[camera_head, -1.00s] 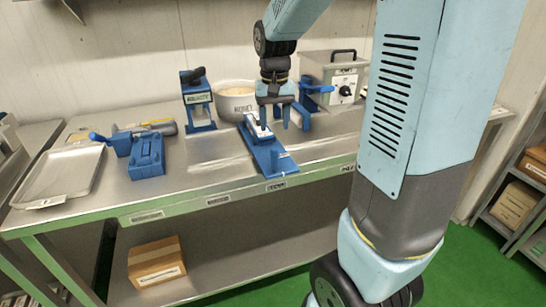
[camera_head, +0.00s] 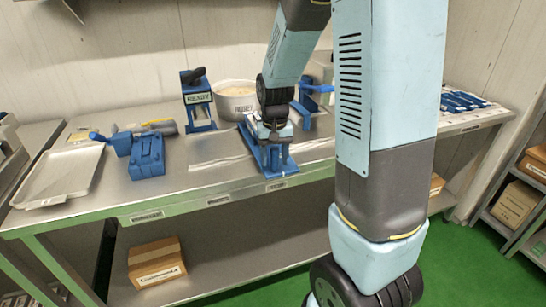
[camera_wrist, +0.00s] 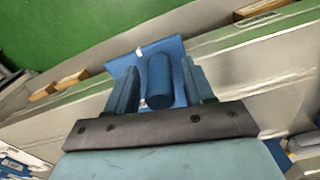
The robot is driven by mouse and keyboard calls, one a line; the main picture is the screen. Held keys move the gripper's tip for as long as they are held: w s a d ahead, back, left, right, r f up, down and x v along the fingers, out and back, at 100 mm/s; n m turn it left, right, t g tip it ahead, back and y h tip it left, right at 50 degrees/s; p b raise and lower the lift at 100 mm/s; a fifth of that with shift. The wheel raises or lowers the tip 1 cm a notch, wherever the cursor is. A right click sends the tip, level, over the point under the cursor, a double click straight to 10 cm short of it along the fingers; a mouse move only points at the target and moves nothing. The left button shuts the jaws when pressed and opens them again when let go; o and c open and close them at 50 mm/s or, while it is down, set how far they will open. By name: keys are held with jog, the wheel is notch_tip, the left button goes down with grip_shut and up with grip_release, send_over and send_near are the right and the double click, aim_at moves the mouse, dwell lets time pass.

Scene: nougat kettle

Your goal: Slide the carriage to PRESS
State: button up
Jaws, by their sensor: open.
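The blue slide fixture (camera_head: 282,179) lies on the bench with its front end towards the bench's front edge. In the head view my gripper (camera_head: 272,148) is down over it and hides most of the carriage. In the wrist view an upright blue cylinder (camera_wrist: 158,80), seemingly the carriage's handle, stands between the two open fingers of my gripper (camera_wrist: 160,78). I cannot read a PRESS mark on the fixture.
A labelled kettle (camera_head: 236,103) stands behind the fixture, with a blue stand (camera_head: 198,105) left of it. A blue lever device (camera_head: 148,158) and a metal tray (camera_head: 60,178) are on the left.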

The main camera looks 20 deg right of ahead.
jog(key=shift+c, duration=0.3)
grip_shut()
